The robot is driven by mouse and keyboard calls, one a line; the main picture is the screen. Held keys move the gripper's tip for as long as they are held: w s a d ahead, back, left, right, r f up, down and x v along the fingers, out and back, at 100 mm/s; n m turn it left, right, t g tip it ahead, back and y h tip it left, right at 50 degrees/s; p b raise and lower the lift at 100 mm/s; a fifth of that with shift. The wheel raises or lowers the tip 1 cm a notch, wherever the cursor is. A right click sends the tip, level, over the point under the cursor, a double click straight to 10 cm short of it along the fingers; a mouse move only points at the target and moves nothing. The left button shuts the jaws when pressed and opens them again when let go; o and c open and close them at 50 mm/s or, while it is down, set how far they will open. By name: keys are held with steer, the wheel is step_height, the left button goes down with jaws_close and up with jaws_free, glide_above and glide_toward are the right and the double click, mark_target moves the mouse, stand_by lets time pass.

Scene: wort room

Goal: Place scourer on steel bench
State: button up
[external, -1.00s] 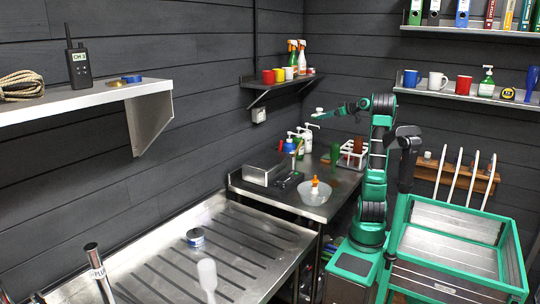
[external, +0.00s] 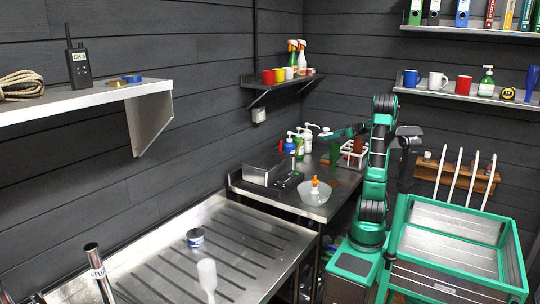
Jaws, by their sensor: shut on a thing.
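The steel bench (external: 318,212) stands in the back corner, with bottles, a bowl and other items on it. My gripper (external: 325,133) is at the end of my arm, low above the rear part of this bench, near the white pump bottles. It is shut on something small. The held piece is too small and too hidden by the gripper to make out clearly; no other scourer shows. I cannot tell whether it touches the bench.
A clear bowl with an orange-topped bottle (external: 314,188) stands at the bench's front. A steel box (external: 265,172) is at its left, a test-tube rack (external: 352,155) at its right. White pump bottles (external: 308,137) crowd the back. A ribbed drainer (external: 215,250) lies in front.

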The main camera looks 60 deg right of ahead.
mark_target(330, 170)
step_height(330, 170, down, 20)
steer(key=shift+f, duration=0.1)
stand_by(0.5)
steer(key=o, duration=1.2)
steer(key=shift+c, duration=0.2)
steer(key=v, duration=1.2)
